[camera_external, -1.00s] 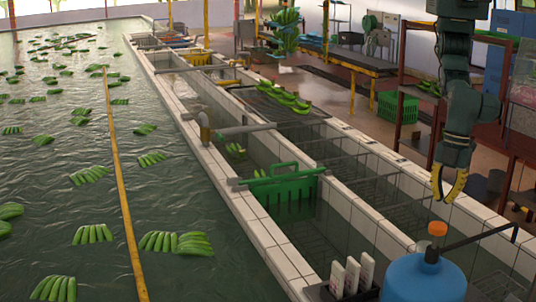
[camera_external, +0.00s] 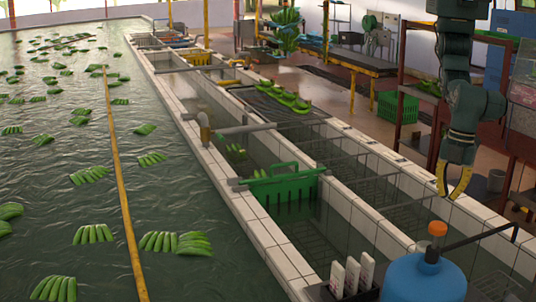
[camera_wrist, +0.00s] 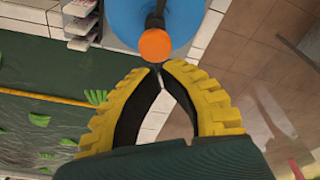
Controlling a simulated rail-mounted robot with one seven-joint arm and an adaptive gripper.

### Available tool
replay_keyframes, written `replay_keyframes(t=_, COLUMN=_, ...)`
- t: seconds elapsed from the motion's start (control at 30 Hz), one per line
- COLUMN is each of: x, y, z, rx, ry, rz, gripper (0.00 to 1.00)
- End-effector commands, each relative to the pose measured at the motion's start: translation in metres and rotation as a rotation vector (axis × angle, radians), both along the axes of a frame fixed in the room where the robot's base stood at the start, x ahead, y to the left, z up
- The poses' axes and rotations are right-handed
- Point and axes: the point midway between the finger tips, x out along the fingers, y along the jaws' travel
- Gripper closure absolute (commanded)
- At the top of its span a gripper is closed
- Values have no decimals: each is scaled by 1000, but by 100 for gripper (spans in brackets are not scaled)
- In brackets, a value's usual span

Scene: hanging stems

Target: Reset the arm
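My gripper (camera_external: 453,181) hangs from the arm at the right of the external view, pointing down above the white tiled edge of the trough. Its two ribbed yellow fingers with black inner faces fill the middle of the wrist view (camera_wrist: 160,68). They bow apart at the middle and their tips nearly meet. Nothing shows between them. The blue tank (camera_external: 422,277) with its orange cap (camera_external: 437,229) stands in front of and below the gripper. In the wrist view, the orange cap (camera_wrist: 155,45) lies just beyond the fingertips.
A green crate-like divider (camera_external: 285,187) sits in the trough. Green banana bunches (camera_external: 290,100) lie on a dark mesh rack. More float in the pool (camera_external: 60,200) at left. White upright pieces (camera_external: 352,275) stand beside the tank. A red-brown frame (camera_external: 508,145) stands behind the arm.

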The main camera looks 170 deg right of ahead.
Motion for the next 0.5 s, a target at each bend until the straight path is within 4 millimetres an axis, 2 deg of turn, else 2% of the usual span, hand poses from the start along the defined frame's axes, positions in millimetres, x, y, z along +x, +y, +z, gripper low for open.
replay_keyframes(t=0.03, x=-5, y=10, z=-18, rx=1, ry=7, rz=16, gripper=100)
replay_keyframes(t=0.07, x=-4, y=13, z=-20, rx=0, ry=-8, rz=22, gripper=100)
replay_keyframes(t=0.17, x=1, y=23, z=-19, rx=-6, ry=-93, rz=43, gripper=100)
replay_keyframes(t=0.27, x=9, y=33, z=-9, rx=-18, ry=-216, rz=76, gripper=100)
replay_keyframes(t=0.37, x=17, y=44, z=13, rx=-38, ry=-381, rz=123, gripper=100)
replay_keyframes(t=0.47, x=19, y=55, z=51, rx=-70, ry=-583, rz=178, gripper=100)
replay_keyframes(t=0.5, x=17, y=59, z=70, rx=-85, ry=-670, rz=200, gripper=100)
